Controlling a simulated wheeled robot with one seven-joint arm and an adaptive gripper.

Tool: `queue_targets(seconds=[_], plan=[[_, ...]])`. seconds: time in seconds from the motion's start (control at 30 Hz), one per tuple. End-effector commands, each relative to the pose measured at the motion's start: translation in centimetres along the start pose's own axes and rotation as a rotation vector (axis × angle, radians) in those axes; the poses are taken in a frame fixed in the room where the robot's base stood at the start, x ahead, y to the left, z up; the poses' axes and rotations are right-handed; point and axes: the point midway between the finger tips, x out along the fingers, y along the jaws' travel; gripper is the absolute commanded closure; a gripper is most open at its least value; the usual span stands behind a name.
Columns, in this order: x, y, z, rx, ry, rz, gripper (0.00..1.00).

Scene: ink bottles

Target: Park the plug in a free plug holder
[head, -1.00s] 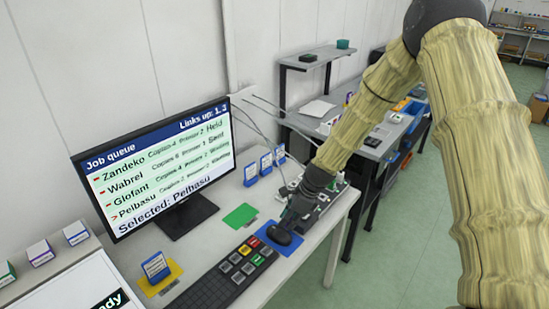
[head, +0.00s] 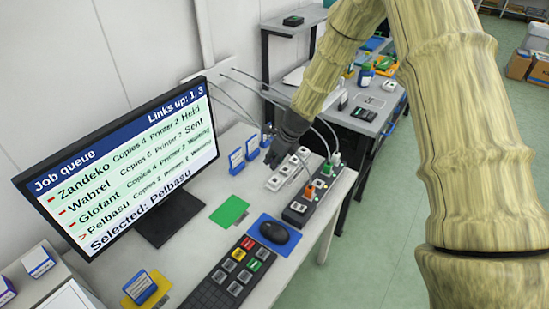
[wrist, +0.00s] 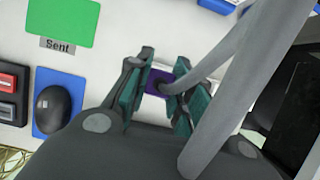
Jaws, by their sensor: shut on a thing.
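My gripper (head: 273,143) is shut on a purple plug (wrist: 157,84). A thick grey cable runs from the plug past the fingers in the wrist view. In the head view the plug is hidden by the gripper. A row of white plug holders (head: 289,168) lies on the desk just below and right of the gripper; its nearer blocks look empty, and the far part is partly hidden by the arm.
Several cables hang from the wall bracket (head: 210,72) behind the gripper. Small blue-framed cards (head: 237,160) stand left of it. A monitor (head: 120,165), green card (head: 229,210), mouse (head: 274,232) on a blue mat and a keypad (head: 240,268) occupy the desk.

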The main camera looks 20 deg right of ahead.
Motion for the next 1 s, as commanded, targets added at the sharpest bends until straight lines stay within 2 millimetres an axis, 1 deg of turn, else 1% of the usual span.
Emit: queue_targets(seconds=[0.03, 0.5, 0.77, 1.0], plan=[[0.6, 0.0, -0.3, 0.001, 0.000, 0.000, 0.97], [3.7, -0.2, -1.9, 0.002, 0.000, -0.001, 0.97], [4.3, -0.2, -2.1, 0.005, 0.000, -0.001, 0.97], [4.4, -0.2, -2.1, 0.003, 0.000, -0.001, 0.97]])
